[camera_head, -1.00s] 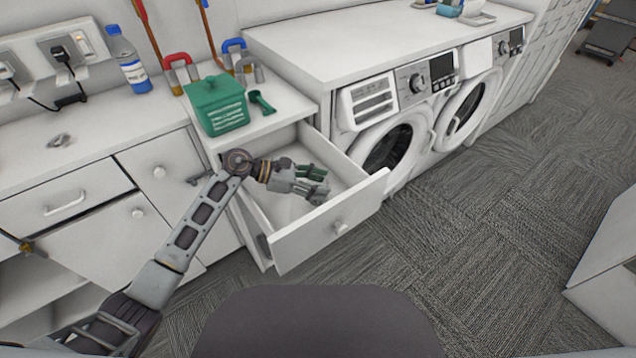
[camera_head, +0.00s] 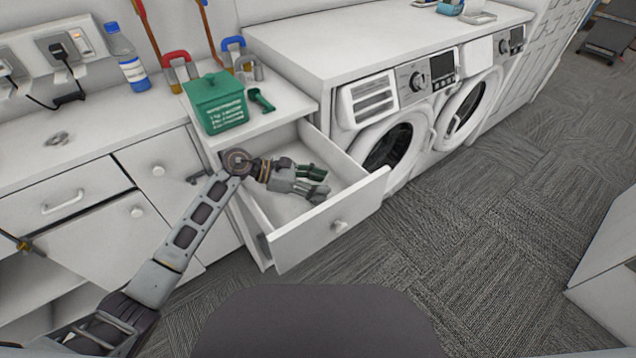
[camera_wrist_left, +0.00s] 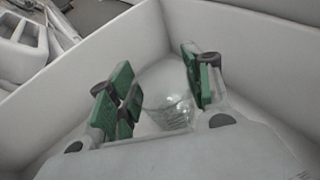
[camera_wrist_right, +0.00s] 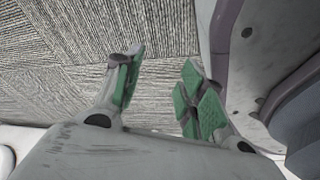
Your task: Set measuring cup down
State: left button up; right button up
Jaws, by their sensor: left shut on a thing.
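The clear measuring cup (camera_wrist_left: 168,112) shows in the left wrist view, low between the fingers of my left gripper (camera_wrist_left: 158,82). My left gripper is shut on it inside the open white drawer (camera_head: 310,236). In the head view my left gripper (camera_head: 316,182) is inside the drawer walls, and I cannot make out the cup there. Whether the cup touches the drawer floor is not clear. My right gripper (camera_wrist_right: 160,85) is open and empty above the carpet, seen only in its wrist view.
A green box (camera_head: 217,103) and a green scoop (camera_head: 261,101) are on the counter above the drawer. A blue-capped bottle (camera_head: 128,58) stands at the back. A washing machine (camera_head: 398,110) is right of the drawer. The carpet in front is clear.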

pick_arm(q)
jog(key=shift+f, duration=0.15)
pick_arm(e)
jog(key=shift+w+a, duration=0.15)
jog(key=shift+w, duration=0.1)
pick_arm(q)
jog(key=shift+f+b, duration=0.1)
jog(key=shift+b, duration=0.2)
jog(key=o, duration=0.9)
jog(key=shift+c, duration=0.2)
pick_arm(e)
jog(key=shift+w+a+r, duration=0.25)
jog(key=shift+w+a, duration=0.05)
jog(key=shift+w, duration=0.35)
jog(key=shift+s, duration=0.2)
jog(key=shift+d, duration=0.1)
